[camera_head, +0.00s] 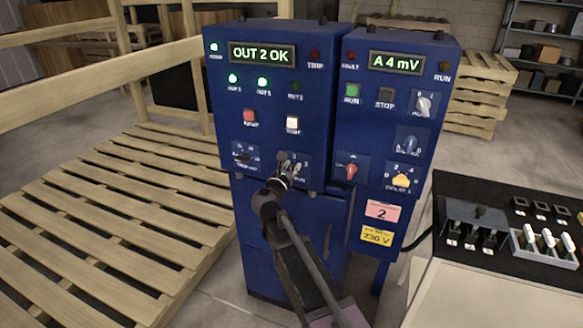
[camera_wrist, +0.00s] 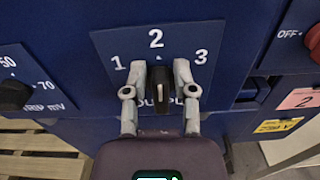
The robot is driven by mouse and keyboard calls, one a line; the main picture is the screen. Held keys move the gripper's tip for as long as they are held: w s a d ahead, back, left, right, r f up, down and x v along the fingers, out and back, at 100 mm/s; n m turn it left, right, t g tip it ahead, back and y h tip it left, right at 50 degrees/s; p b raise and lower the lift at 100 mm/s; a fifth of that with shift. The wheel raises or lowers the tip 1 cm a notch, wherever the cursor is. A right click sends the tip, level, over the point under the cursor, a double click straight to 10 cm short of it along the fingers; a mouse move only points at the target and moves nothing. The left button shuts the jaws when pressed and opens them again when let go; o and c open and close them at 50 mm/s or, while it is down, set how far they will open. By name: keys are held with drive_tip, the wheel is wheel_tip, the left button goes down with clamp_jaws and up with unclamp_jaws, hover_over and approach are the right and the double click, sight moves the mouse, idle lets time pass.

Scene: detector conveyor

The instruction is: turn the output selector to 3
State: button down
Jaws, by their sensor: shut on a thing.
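The output selector (camera_wrist: 161,84) is a black knob with a white pointer line on a blue plate (camera_wrist: 112,47) marked 1, 2 and 3. In the wrist view its pointer stands upright, toward the 2. My gripper (camera_wrist: 160,78) is shut on the knob, one pale finger on each side of it. The lower part of the plate's label is partly hidden by the knob and fingers. In the head view my gripper (camera_head: 284,172) reaches the lower right of the left blue cabinet (camera_head: 268,185), and covers most of the selector. The display (camera_head: 262,54) reads "OUT 2 OK".
Left of the selector is the trip knob (camera_wrist: 14,94). The right cabinet (camera_head: 385,125) carries a red knob (camera_head: 350,171), a yellow knob (camera_head: 401,180) and a display (camera_head: 396,63) reading "A 4 mV". A switch console (camera_head: 470,195) stands at right, wooden pallets (camera_head: 110,215) at left.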

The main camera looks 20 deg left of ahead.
drive_tip(key=m, duration=0.3)
drive_tip(key=d+m, duration=0.1)
drive_tip(key=m, duration=0.3)
drive_tip(key=f+m+b, duration=0.1)
drive_tip(key=m, duration=0.3)
drive_tip(key=shift+d, duration=0.3)
drive_tip(key=shift+m, duration=0.4)
drive_tip(key=c, duration=0.6)
unclamp_jaws()
drive_tip(key=shift+s, duration=0.1)
